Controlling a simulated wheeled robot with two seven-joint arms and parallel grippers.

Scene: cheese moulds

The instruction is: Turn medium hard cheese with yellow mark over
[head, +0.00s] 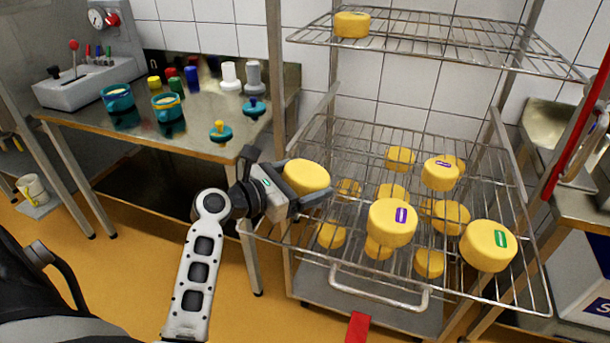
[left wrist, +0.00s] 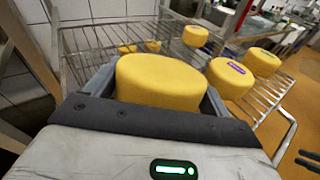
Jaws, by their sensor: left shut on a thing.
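My left gripper (head: 308,188) is shut on a yellow cheese wheel (head: 307,176) at the left side of the middle wire shelf. In the left wrist view the same cheese (left wrist: 160,84) sits between the two fingers, and its visible top is plain. No mark shows on it in either view; its underside is hidden. I cannot tell whether it touches the shelf. On the shelf are a cheese with a purple mark (head: 390,224), a smaller one with a purple mark (head: 440,175) and a cheese with a green mark (head: 488,246). My right gripper is not in view.
The wire shelf (head: 345,150) has bare room at its back left. More cheeses (head: 430,263) show through it from below. One cheese (head: 352,24) stands on the top shelf. A steel table (head: 215,125) at left holds moulds (head: 168,106) and several coloured pieces.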

